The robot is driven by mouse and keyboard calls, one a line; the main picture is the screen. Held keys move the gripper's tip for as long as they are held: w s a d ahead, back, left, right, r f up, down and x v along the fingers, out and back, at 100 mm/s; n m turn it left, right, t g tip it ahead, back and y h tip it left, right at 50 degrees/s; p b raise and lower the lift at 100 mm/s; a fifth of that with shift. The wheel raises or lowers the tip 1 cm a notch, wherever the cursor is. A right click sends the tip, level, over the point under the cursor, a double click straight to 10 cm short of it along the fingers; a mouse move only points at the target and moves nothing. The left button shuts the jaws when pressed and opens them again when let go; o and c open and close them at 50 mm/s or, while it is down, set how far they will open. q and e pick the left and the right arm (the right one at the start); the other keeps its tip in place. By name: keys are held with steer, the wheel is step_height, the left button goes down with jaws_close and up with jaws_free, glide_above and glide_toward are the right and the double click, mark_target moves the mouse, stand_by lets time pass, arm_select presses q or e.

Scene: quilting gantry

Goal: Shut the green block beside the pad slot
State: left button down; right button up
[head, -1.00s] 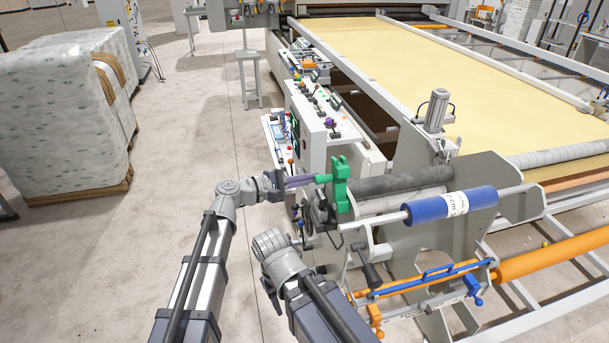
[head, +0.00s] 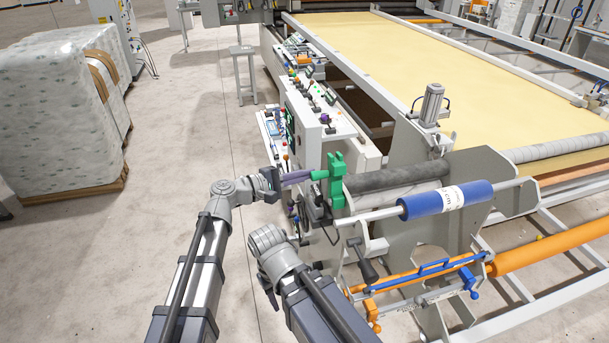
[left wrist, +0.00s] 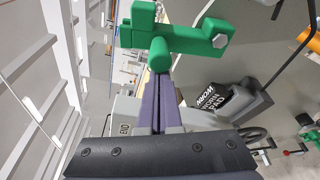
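The green block (head: 336,182) stands upright at the near left end of the dark roller, with a short round handle toward my left gripper. In the left wrist view the green block (left wrist: 190,40) fills the top middle. My left gripper (head: 308,175) reaches it from the left. Its purple fingers (left wrist: 161,100) lie close together with only a thin gap and nothing seen between them. Their tips meet the round handle, which partly hides them. My right arm is low in the head view; its fingers are out of sight. I cannot make out the pad slot.
A dark bin lettered WORN PAD (left wrist: 215,103) is right of my fingers in the left wrist view. A blue roller (head: 447,199), a control panel (head: 312,112) and an orange bar (head: 550,252) are close by. The floor at left is clear up to a wrapped pallet (head: 65,115).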

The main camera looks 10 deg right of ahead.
mark_target(315, 177)
arm_select(q)
steer(key=s+m, duration=0.1)
steer(key=m, duration=0.1)
steer(key=s+r+m+h+b, duration=0.1)
steer(key=s+m, duration=0.1)
steer(key=shift+s+t, duration=0.3)
steer(key=s+f+m+g+h+b, duration=0.2)
steer(key=s+m+b, duration=0.7)
steer(key=m, duration=0.5)
steer(key=shift+d+f+h+b, duration=0.3)
steer(key=shift+f+h, duration=0.3)
steer(key=shift+f, duration=0.65)
steer(key=shift+s+f, duration=0.1)
step_height(315, 177, up, 5)
steer(key=w+p, duration=0.1)
steer(key=p, duration=0.3)
steer(key=w+f+b+v, duration=0.1)
steer(key=b+v, duration=0.1)
steer(key=v, duration=0.8)
steer(key=shift+b, duration=0.4)
